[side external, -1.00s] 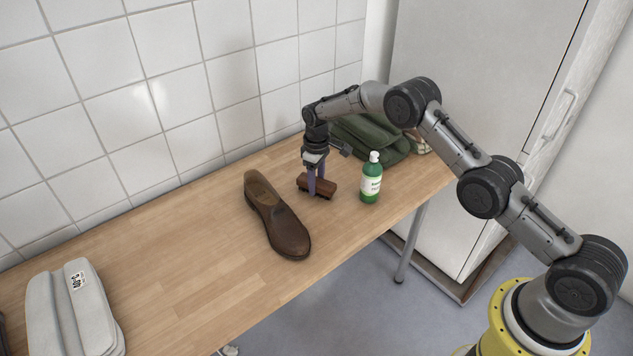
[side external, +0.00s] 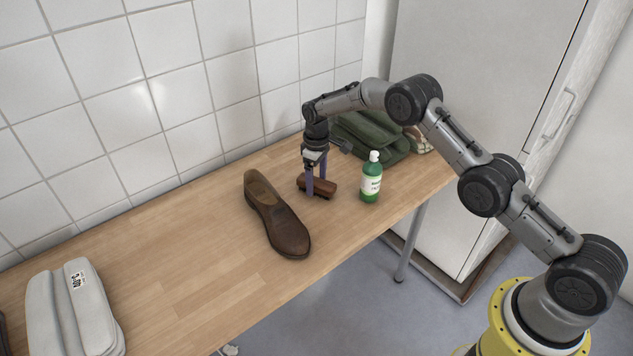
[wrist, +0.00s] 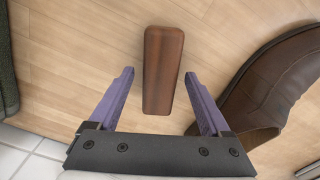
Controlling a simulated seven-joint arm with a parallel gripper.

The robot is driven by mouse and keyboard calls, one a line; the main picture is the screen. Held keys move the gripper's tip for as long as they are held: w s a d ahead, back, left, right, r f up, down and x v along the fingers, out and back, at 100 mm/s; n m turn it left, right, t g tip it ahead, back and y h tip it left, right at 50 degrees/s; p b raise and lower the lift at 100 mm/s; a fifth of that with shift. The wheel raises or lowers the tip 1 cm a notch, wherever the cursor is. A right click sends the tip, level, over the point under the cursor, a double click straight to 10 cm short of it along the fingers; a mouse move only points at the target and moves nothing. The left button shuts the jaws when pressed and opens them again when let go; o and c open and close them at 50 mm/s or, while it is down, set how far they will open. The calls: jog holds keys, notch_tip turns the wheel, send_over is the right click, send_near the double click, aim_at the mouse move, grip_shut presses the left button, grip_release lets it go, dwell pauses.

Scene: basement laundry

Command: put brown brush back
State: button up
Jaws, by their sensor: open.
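The brown brush (side external: 318,187) lies on the wooden table beside the brown shoe (side external: 278,222). In the wrist view the brush (wrist: 162,68) is a reddish-brown block, its near end between the tips of my two purple fingers. My gripper (side external: 317,185) points down at the brush. In the wrist view my gripper (wrist: 158,75) is open, with a gap between each finger and the brush. The shoe (wrist: 275,88) also shows at the right of the wrist view. The brush's underside is hidden.
A green bottle (side external: 371,180) with a white cap stands right of the brush. A green bag (side external: 375,140) lies behind, near the wall. A folded grey-white item (side external: 70,310) is at the table's left end. The table (side external: 170,240) is clear between it and the shoe.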

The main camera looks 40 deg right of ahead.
notch_tip(320, 180, up, 12)
jog(key=shift+f, duration=0.2)
notch_tip(320, 180, up, 14)
jog(key=f+m+t, duration=0.1)
send_over(317, 181)
jog(key=s, duration=0.7)
jog(key=s+r+m+t, duration=0.1)
jog(key=s+r+t, duration=0.1)
jog(key=s+r, duration=0.85)
jog(key=s+f+m+t, duration=0.1)
jog(key=s+f, duration=0.1)
jog(key=s, duration=1.1)
jog(key=s+f+m+t, duration=0.1)
jog(key=s+f, duration=0.1)
jog(key=s, duration=1.2)
jog(key=shift+t, duration=0.3)
